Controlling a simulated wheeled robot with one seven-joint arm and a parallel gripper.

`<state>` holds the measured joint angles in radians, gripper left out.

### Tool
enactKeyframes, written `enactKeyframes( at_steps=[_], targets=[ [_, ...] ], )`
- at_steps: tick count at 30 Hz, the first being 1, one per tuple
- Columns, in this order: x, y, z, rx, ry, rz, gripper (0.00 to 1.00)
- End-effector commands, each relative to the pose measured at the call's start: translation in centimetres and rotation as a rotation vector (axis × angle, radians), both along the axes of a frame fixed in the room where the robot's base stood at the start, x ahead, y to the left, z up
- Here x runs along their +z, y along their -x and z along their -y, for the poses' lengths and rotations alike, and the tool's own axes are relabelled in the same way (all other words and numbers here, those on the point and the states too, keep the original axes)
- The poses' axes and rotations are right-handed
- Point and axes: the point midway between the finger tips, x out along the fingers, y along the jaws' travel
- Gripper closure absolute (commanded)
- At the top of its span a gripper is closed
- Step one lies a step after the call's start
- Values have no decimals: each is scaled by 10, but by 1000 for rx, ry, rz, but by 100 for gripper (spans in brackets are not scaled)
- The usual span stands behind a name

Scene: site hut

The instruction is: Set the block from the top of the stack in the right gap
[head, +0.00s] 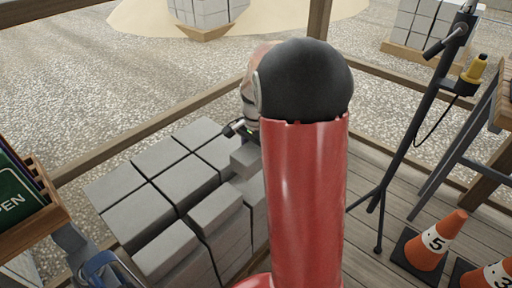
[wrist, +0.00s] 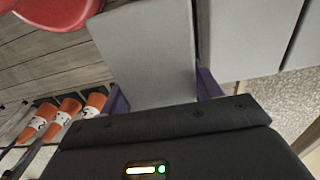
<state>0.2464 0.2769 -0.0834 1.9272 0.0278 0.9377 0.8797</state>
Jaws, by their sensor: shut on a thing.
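My gripper (wrist: 160,88) is shut on a grey block (wrist: 148,50), with one dark purple finger on each side of it in the wrist view. In the head view my red arm hides most of the gripper. A small grey block face (head: 245,158) shows just below the gripper's edge and seems to be the held block. The stack of grey blocks (head: 150,207) stands below and to the left of it. Narrower blocks (head: 215,206) sit along its near side. My arm covers the stack's right end, and I cannot make out the right gap.
Orange cones (head: 437,240) stand on the plank floor at the right, near a black tripod stand (head: 400,155). A wooden crate with a green sign (head: 15,195) is at the left. Wooden rails (head: 150,125) run behind the stack. More block pallets stand outside on gravel.

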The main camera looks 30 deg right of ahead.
Motion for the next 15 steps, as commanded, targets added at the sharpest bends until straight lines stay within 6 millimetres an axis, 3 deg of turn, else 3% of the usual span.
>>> enactKeyframes(
  at_steps=[15],
  targets=[
    [-37,-1,0,0,0,2,98]
  ],
)
